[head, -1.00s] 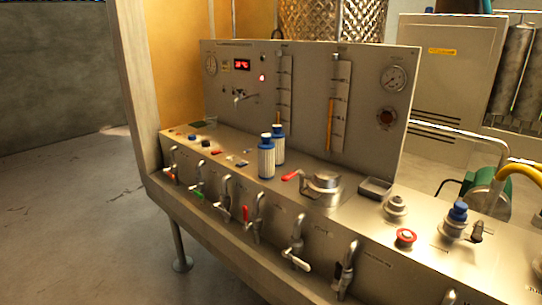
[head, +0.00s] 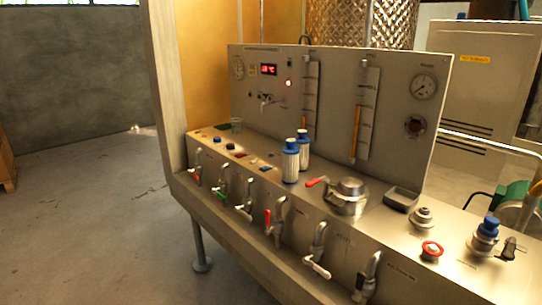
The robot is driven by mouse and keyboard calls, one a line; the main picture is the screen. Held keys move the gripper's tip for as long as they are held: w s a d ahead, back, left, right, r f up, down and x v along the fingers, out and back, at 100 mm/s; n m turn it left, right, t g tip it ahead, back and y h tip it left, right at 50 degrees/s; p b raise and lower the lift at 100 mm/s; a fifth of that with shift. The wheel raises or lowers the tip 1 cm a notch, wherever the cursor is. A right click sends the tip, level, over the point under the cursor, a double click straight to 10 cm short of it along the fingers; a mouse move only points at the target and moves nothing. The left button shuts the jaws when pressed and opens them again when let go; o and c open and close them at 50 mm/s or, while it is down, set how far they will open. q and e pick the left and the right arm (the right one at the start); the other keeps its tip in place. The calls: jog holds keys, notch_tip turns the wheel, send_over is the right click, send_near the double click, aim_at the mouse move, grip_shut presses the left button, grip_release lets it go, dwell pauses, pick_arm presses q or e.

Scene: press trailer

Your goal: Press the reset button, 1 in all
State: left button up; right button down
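A steel press console (head: 215,175) with a sloped top and an upright gauge panel (head: 330,85) fills the right of the head view. Several small controls sit at the top's left end, among them a blue button (head: 217,140), a dark red one (head: 230,147) and a blue one (head: 263,164). A larger round red button with a pale centre (head: 432,250) sits at the lower right. I cannot read any label that marks the reset button. Neither of my grippers is in view.
Several valve levers (head: 317,262) stick out along the console's front. A post (head: 172,85) rises at the left end. The floor (head: 95,235) to the left is clear.

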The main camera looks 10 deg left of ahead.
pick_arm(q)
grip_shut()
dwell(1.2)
